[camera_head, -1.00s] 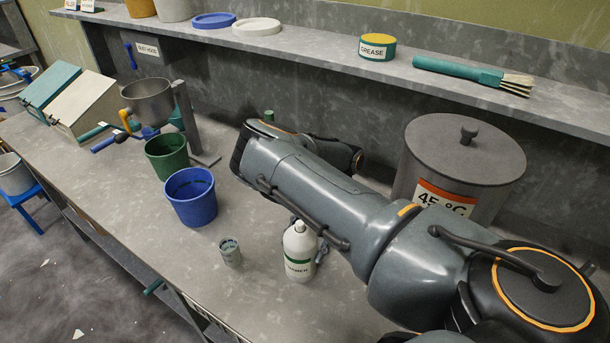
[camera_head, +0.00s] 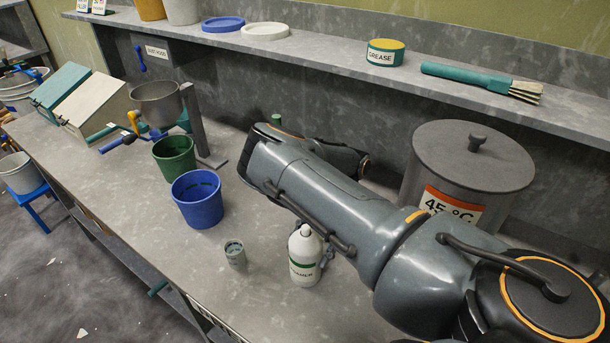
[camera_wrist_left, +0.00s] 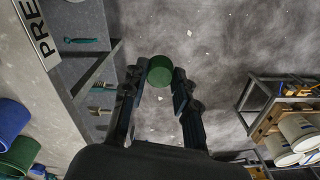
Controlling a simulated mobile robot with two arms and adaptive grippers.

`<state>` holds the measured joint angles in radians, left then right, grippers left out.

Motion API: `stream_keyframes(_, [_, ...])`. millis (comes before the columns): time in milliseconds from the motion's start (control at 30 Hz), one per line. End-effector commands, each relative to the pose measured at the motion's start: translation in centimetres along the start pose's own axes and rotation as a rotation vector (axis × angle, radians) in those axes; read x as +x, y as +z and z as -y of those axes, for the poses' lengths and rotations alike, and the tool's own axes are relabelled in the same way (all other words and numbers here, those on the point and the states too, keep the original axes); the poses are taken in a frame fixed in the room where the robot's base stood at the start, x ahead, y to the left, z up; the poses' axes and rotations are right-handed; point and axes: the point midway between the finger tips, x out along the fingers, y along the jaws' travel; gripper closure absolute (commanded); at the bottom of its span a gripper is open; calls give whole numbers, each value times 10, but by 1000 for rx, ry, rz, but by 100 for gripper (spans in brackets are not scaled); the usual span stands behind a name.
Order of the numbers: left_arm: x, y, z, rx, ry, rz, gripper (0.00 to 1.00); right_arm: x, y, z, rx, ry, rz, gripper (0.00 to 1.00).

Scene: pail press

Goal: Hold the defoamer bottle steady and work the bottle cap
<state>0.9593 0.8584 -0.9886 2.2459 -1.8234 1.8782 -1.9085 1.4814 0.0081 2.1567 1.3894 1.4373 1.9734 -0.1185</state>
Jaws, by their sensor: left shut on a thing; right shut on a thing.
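The white defoamer bottle (camera_head: 304,258), with a green-edged label, stands upright on the bench near its front edge. My right gripper (camera_head: 327,250) is at the bottle's right side, shut on it and mostly hidden behind it and my forearm. No cap shows on the bottle's narrow top. My left gripper (camera_wrist_left: 158,88) is outside the head view. In the left wrist view it is shut on a round green piece that looks like the bottle cap (camera_wrist_left: 160,70), held at the fingertips with the floor far behind it.
A small grey cup (camera_head: 235,256) stands left of the bottle. Blue (camera_head: 197,199) and green (camera_head: 174,156) pails stand further left. A lidded pot (camera_head: 470,175) marked 45 °C stands behind my right arm. The bench front between cup and blue pail is clear.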

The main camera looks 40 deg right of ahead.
Motion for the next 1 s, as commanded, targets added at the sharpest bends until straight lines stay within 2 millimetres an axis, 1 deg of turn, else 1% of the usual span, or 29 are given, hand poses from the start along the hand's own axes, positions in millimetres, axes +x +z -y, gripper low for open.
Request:
stream_keyframes(33, [0, 0, 0, 0, 0, 0, 100, 1, 0, 0, 1, -1, 0, 84])
stream_keyframes(67, [0, 0, 0, 0, 0, 0, 100, 1, 0, 0, 1, -1, 0, 30])
stream_keyframes(100, [0, 0, 0, 0, 0, 0, 100, 1, 0, 0, 1, -1, 0, 21])
stream_keyframes(167, [0, 0, 0, 0, 0, 0, 100, 1, 0, 0, 1, -1, 0, 9])
stream_keyframes(200, [0, 0, 0, 0, 0, 0, 100, 0, 0, 0, 1, -1, 0, 7])
stream_keyframes(500, [0, 0, 0, 0, 0, 0, 100, 0, 0, 0, 0, 0, 0, 7])
stream_keyframes(633, [0, 0, 0, 0, 0, 0, 100, -7, 0, 0, -1, 1, 1, 7])
stream_keyframes(767, [0, 0, 0, 0, 0, 0, 100, -28, 1, 0, -1, 2, 2, 7])
stream_keyframes(1000, [0, 0, 0, 0, 0, 0, 100, -81, 0, -1, -4, 6, 0, 7])
